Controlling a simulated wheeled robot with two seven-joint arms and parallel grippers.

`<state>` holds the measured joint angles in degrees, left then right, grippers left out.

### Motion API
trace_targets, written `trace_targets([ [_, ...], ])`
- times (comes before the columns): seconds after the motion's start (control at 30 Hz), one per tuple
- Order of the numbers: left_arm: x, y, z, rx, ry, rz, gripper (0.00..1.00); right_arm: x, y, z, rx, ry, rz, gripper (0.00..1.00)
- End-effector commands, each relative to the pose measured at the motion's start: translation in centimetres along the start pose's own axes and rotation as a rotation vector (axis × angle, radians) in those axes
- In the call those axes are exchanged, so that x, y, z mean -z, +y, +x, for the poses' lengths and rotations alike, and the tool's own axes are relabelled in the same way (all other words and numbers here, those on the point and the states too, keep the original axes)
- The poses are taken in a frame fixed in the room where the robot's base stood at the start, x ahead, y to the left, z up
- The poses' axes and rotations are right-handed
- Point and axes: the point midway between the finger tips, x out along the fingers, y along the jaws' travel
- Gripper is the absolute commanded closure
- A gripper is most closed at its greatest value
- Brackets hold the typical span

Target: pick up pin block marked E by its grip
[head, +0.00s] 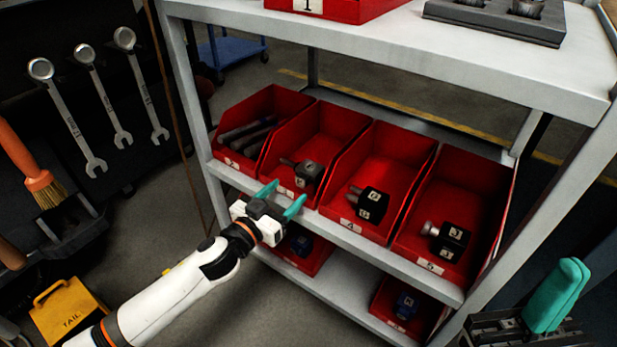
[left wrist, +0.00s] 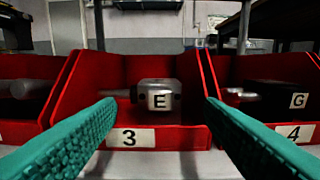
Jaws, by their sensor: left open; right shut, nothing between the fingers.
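Pin block E (left wrist: 160,97) is a grey block with a white E label, lying in the red bin marked 3 (left wrist: 75,95). A lighter pin sticks out from it to the left. In the head view the block (head: 309,173) lies near the front of bin 3 (head: 345,125). My left gripper (head: 286,194) is open and empty at that bin's front edge. In the left wrist view its teal fingers (left wrist: 160,104) stand either side of the block, apart from it and nearer the camera. My right gripper (head: 558,293) is shut and empty at the lower right.
Bin 4 (head: 398,150) holds a dark block G (head: 373,205); bin 5 (head: 478,190) holds another dark block (head: 452,238). The bin left of bin 3 holds dark rods (head: 245,133). A shelf board (head: 450,60) is above, and lower bins (head: 305,258) are below.

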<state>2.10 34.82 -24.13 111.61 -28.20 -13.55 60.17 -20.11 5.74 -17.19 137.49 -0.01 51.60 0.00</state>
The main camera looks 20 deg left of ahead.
Motion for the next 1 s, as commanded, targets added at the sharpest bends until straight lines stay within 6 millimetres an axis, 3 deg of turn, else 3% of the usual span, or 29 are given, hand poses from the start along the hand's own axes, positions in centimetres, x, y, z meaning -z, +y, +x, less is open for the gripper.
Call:
trace_targets([
  [0.17, 0.1, 0.0, 1.0, 0.000, -0.002, 0.002, 0.38, 0.1, 0.0, -0.3, -0.003, -0.005, 0.000, 1.00],
  [0.5, 0.4, 0.1, 5.0, 0.001, -0.002, 0.001, 0.38, 0.6, -0.1, 0.8, -0.024, -0.060, -0.008, 1.00],
  [0.83, 0.4, 0.1, 5.5, 0.000, 0.001, 0.000, 0.38, 0.7, -0.1, 1.0, -0.026, -0.063, -0.008, 1.00],
  [1.0, 0.4, 0.1, 5.5, 0.000, 0.001, 0.000, 0.64, 0.6, -0.1, 0.9, -0.026, -0.063, -0.008, 1.00],
])
